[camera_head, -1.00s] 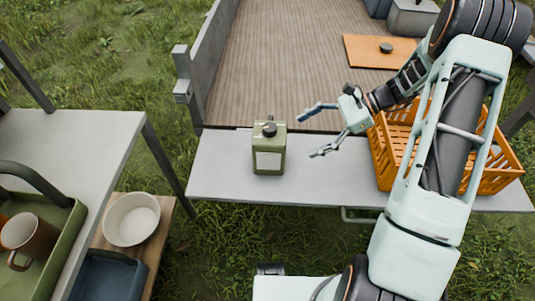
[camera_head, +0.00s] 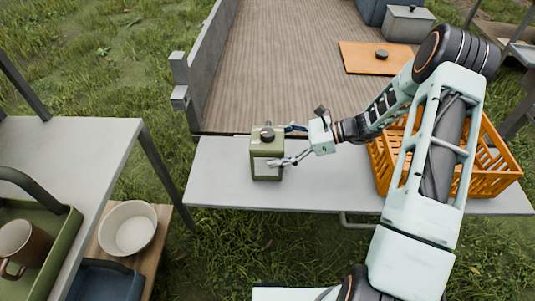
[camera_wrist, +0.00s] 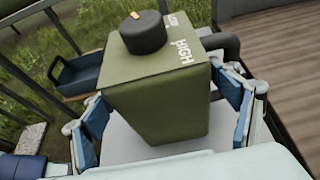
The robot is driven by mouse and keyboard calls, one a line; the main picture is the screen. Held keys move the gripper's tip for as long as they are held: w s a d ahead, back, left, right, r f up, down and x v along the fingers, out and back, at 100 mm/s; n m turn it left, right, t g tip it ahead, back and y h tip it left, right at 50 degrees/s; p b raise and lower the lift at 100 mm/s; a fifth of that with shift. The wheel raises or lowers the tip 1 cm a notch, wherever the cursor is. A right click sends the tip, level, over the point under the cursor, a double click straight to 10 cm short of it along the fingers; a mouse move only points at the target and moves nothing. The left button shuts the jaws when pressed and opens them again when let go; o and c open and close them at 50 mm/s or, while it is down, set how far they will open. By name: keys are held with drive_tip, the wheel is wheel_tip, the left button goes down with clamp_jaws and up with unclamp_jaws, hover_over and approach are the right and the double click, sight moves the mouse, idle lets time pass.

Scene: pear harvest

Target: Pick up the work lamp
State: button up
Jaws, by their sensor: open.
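The work lamp (camera_head: 266,158) is a boxy olive-green unit with a dark knob on top and a pale front panel. It stands upright on the grey table (camera_head: 220,180). My gripper (camera_head: 284,144) is open and level with it, reaching in from the right. One finger is partly hidden behind the lamp and the other is in front of it. In the wrist view the lamp (camera_wrist: 160,105) stands between the two blue-padded fingers (camera_wrist: 168,125). The word "HIGH" shows on its top beside the knob. I cannot tell whether either pad touches it.
An orange crate (camera_head: 497,182) stands on the table to the right, beneath my arm. A wooden deck (camera_head: 285,60) with a grey side wall (camera_head: 205,75) lies behind. At left are a green tray with a brown mug (camera_head: 25,243) and a white bowl (camera_head: 128,228).

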drive_tip(key=shift+x, duration=1.25)
drive_tip(key=shift+c, duration=0.4)
drive_tip(key=c, duration=1.5)
drive_tip(key=shift+r, duration=0.15)
drive_tip(key=shift+c, duration=1.2)
drive_tip(key=shift+r, duration=0.15)
